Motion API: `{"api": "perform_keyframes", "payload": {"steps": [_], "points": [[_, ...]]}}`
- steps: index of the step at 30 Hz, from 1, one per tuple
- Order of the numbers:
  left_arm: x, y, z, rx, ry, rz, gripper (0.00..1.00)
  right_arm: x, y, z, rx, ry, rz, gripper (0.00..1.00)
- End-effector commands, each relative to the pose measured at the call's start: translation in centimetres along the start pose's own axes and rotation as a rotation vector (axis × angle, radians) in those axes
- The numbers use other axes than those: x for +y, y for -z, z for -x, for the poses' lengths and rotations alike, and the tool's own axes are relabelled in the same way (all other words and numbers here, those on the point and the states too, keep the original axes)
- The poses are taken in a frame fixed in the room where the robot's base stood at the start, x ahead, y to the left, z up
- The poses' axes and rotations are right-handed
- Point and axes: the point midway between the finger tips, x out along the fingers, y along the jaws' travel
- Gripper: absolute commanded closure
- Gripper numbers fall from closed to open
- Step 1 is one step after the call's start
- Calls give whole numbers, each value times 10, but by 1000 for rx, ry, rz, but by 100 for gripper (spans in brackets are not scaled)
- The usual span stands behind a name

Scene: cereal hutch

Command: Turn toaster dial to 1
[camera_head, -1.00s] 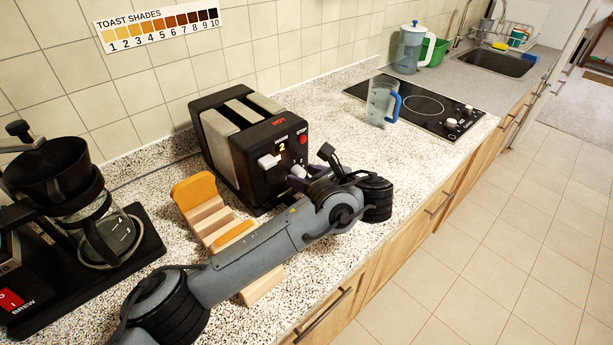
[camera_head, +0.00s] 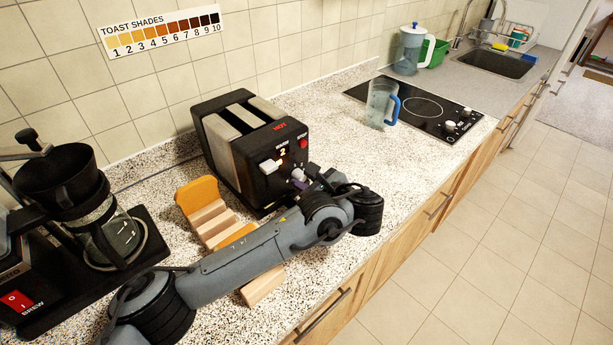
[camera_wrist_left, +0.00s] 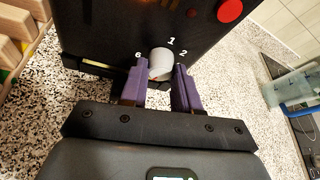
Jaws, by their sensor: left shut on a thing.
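The black toaster (camera_head: 242,150) stands on the counter, its front panel facing right and toward me. Its small display (camera_head: 283,153) reads 2. The pale round dial (camera_wrist_left: 160,62) is low on the front panel in the left wrist view, with the numbers 6, 1 and 2 visible around it. My left gripper (camera_wrist_left: 163,78), with purple fingers, is shut on the dial, one finger on each side. The dial (camera_head: 298,174) is partly hidden by the gripper in the head view. Its pointer mark cannot be made out. My right gripper is not in view.
A coffee maker (camera_head: 90,222) is at left. A clear jug with a blue handle (camera_head: 381,103) stands by the black cooktop (camera_head: 425,106). A toast shades chart (camera_head: 160,32) hangs on the wall.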

Motion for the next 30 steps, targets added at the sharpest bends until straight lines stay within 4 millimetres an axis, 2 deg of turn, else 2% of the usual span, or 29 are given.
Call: {"api": "perform_keyframes", "payload": {"steps": [15, 30], "points": [[2, 2, -1, -13, 118, 280, 99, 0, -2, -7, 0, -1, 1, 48], [2, 1, 0, -15, 133, 319, 99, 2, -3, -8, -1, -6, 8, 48]]}}
